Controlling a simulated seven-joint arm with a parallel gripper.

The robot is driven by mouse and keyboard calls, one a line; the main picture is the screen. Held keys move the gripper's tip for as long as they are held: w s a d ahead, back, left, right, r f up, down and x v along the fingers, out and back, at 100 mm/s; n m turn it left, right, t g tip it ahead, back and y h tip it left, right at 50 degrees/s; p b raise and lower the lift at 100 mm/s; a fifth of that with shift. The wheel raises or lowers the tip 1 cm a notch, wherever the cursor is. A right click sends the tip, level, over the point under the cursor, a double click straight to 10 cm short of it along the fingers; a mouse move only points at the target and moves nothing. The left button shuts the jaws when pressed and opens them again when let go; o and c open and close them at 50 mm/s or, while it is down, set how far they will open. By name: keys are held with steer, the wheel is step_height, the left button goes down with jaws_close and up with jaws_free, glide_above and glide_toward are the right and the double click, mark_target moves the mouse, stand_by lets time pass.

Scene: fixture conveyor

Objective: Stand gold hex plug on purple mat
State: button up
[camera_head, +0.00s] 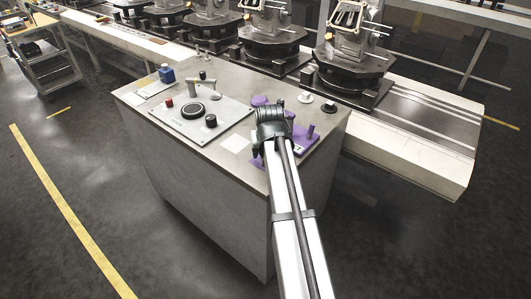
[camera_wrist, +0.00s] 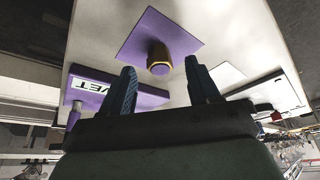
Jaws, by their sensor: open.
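The gold hex plug (camera_wrist: 159,66) appears to stand upright on the purple mat (camera_wrist: 190,40) in the wrist view, with a gold rim around a darker end face. My gripper (camera_wrist: 160,72) is open, one finger to each side of the plug in the picture, with visible gaps. I cannot tell how far the fingertips are above the mat. In the head view my arm hides the plug, and only a sliver of the mat (camera_head: 257,161) shows beside it.
A purple fixture (camera_head: 304,140) with pegs and a lettered label stands right of my gripper. A white square (camera_head: 236,143) and a control panel (camera_head: 196,120) with knobs are to the left. Two small round pieces (camera_head: 304,98) sit near the conveyor.

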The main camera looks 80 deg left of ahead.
steer(key=v, duration=1.2)
steer(key=shift+d, duration=0.1)
stand_by(0.4)
